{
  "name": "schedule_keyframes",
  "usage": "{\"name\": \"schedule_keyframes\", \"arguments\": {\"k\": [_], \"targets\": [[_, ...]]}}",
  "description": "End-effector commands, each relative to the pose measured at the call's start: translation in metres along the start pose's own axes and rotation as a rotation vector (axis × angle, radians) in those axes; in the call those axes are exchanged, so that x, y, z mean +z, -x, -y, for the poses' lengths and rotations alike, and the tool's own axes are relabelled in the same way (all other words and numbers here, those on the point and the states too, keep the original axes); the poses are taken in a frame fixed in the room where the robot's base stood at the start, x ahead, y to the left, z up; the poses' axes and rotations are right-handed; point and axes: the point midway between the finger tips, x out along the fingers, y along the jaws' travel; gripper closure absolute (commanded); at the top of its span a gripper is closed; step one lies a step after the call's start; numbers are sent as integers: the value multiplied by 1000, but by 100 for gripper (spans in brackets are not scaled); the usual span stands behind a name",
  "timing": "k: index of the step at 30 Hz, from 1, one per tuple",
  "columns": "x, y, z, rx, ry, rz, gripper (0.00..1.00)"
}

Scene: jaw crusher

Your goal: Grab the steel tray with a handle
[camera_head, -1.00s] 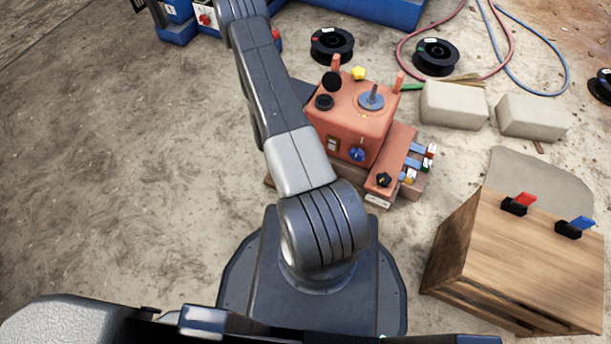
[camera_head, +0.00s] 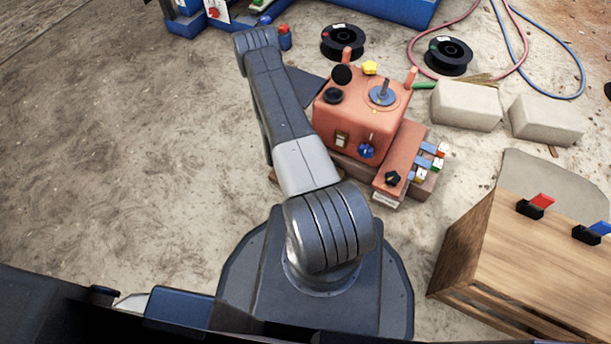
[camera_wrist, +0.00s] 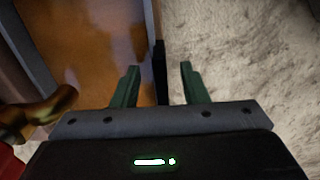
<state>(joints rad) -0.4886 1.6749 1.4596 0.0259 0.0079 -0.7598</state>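In the wrist view, my gripper (camera_wrist: 159,84) is open, its two green fingers apart. A shiny rust-brown surface (camera_wrist: 95,50) with a pale straight edge fills the left side; it may be the steel tray, but I cannot tell surely. A narrow black upright bar (camera_wrist: 160,72) stands along that edge and shows between the fingertips. It may be the handle; whether a finger touches it I cannot tell. In the head view my gripper is out of sight, and I make out no tray with a handle.
A brass-coloured rounded part (camera_wrist: 40,112) lies close by the left finger. Pale ground (camera_wrist: 245,60) is clear on the right. The head view shows an orange control box (camera_head: 352,108), a wooden crate (camera_head: 545,235), concrete blocks (camera_head: 466,104), cable reels (camera_head: 343,41) and bare floor (camera_head: 110,150) on the left.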

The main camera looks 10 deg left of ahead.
Motion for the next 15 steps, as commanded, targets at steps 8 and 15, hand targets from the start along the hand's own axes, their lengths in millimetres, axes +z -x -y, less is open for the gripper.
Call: {"name": "schedule_keyframes", "arguments": {"k": [8,15], "targets": [[0,-13,0,0,-1,-1,60],[0,-12,0,0,0,-1,99]]}}
